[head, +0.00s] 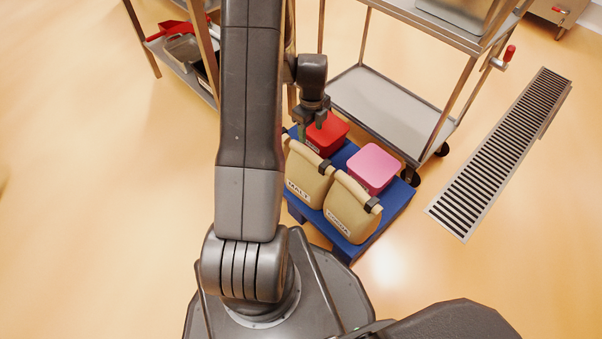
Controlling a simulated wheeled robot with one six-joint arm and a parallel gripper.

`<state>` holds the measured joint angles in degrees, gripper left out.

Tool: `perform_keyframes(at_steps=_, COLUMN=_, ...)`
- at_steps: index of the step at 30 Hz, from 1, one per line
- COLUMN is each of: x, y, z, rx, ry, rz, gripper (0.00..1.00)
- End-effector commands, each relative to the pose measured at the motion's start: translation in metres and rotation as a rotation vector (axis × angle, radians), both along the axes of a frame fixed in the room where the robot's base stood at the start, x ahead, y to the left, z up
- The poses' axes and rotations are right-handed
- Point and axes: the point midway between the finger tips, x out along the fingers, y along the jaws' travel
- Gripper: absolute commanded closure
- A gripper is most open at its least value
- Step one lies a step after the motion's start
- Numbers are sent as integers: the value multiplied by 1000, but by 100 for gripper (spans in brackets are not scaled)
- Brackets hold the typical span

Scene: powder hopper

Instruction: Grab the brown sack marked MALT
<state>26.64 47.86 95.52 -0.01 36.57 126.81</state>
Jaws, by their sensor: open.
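The brown sack marked MALT (308,179) stands on a blue pallet (394,209), at the pallet's left front. Its label faces the front and its top is rolled over with a dark clip; my arm hides part of its left side. My gripper (312,124) is open, pointing down above and behind the sack's top, near a red container. Nothing shows between the fingers, and the exact height over the sack is hard to tell.
A second tan sack (351,211) stands close to the right. A red container (328,135) and a pink container (373,168) stand behind. A metal cart (390,108) is just beyond the pallet. A floor drain (500,150) lies right; floor at left is free.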

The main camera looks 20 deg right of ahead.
Motion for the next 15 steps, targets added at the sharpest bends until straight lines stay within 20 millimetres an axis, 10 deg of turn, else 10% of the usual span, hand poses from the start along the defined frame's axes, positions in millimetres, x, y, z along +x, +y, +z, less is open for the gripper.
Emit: perform_keyframes(at_steps=15, x=0, y=0, z=-82, rx=0, ry=1, rz=-2, gripper=44)
